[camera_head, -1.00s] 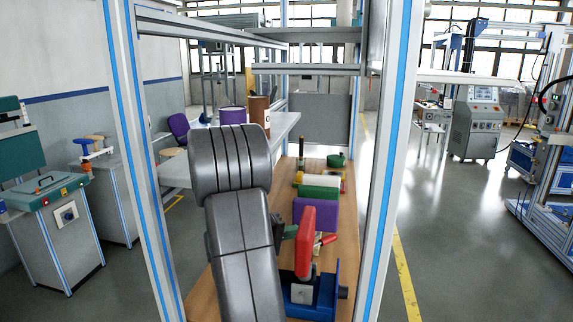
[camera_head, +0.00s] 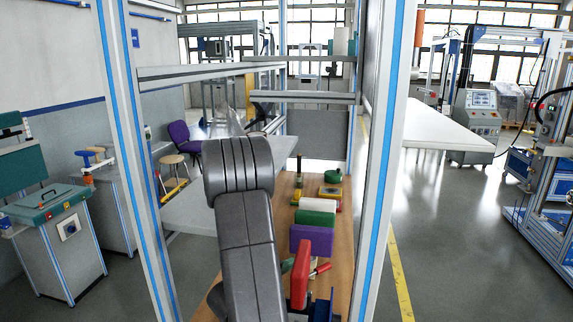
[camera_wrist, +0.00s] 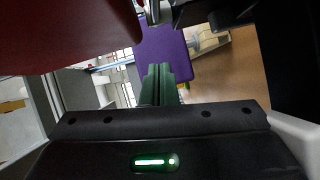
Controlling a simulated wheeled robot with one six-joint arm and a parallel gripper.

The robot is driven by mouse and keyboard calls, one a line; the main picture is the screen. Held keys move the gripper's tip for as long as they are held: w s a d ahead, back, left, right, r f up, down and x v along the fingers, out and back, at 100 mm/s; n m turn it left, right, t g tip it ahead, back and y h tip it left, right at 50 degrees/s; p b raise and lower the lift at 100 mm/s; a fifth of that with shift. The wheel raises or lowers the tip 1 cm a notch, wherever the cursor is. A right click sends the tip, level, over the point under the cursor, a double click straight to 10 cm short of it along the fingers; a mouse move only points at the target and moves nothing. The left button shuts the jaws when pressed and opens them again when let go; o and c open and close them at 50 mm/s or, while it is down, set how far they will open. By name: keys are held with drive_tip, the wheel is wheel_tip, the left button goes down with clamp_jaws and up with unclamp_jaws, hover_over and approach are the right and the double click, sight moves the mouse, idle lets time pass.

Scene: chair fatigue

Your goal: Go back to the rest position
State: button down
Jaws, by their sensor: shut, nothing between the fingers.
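My gripper (camera_wrist: 160,84) shows in the wrist view as dark green fingers closed together, with nothing between them. A purple block (camera_wrist: 166,48) lies beyond the fingertips, and a dark red surface (camera_wrist: 60,30) fills the upper left close to the camera. I cannot tell whether the fingers touch anything.
A wooden bench (camera_head: 342,235) right of my arm carries a red block (camera_head: 301,273), a purple block (camera_head: 311,240), a green block (camera_head: 315,217) and smaller pieces. Blue-striped posts (camera_head: 385,150) flank it. A grey shelf (camera_head: 200,210) stands left, a white tabletop (camera_head: 440,130) right.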

drive_tip(key=shift+b+v, duration=0.65)
drive_tip(key=shift+v, duration=1.8)
drive_tip(key=shift+f, duration=0.1)
